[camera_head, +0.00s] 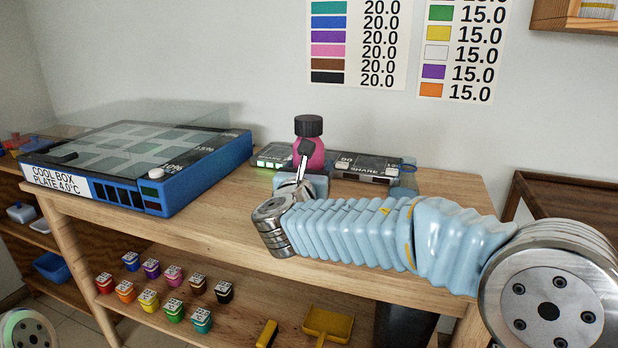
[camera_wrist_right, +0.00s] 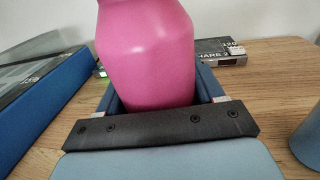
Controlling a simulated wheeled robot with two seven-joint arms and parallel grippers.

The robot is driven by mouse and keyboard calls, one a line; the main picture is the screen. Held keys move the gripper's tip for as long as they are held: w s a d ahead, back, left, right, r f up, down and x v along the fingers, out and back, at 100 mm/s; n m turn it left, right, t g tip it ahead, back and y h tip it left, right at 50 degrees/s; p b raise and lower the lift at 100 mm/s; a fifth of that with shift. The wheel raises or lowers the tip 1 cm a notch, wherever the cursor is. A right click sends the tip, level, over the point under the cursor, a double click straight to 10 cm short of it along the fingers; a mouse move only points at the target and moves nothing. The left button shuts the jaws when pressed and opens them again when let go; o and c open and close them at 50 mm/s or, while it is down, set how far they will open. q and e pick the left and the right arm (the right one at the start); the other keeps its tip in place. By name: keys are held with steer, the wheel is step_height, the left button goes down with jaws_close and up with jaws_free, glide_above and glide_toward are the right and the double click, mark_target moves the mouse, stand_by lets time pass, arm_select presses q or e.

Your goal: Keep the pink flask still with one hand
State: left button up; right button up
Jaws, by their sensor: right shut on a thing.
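The pink flask (camera_head: 317,153) with a black ribbed cap (camera_head: 309,126) stands upright on the wooden table, behind my right gripper (camera_head: 304,158) in the head view. In the right wrist view, the flask's pink body (camera_wrist_right: 150,55) fills the space between the two fingers of the right gripper (camera_wrist_right: 158,92), which is shut on it. The cap is out of the wrist view, and the flask's base is hidden by the gripper. My left gripper is not in view.
A blue cool box plate (camera_head: 200,185) stands on the table (camera_head: 222,222) to the left. Dark labelled boxes (camera_head: 368,164) lie behind the flask. The lower shelf (camera_head: 255,300) holds several coloured small containers and a yellow dustpan (camera_head: 328,323). The table's front strip is clear.

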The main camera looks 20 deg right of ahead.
mark_target(316, 127)
steer(key=shift+r, duration=0.6)
steer(key=s+r, duration=0.1)
steer(key=r, duration=0.2)
steer(key=s+r, duration=0.2)
steer(key=s+r+p, duration=0.1)
steer(key=s+r, duration=0.1)
steer(key=r, duration=0.1)
steer(key=shift+s+a+r, duration=0.2)
steer(key=shift+a+r, duration=0.1)
steer(key=shift+a, duration=0.1)
steer(key=s+a+r, duration=0.1)
steer(key=s+r, duration=0.2)
steer(key=s, duration=0.5)
steer(key=shift+s+a+r, duration=0.15)
steer(key=shift+s, duration=0.1)
steer(key=o, duration=0.6)
steer(key=c, duration=0.9)
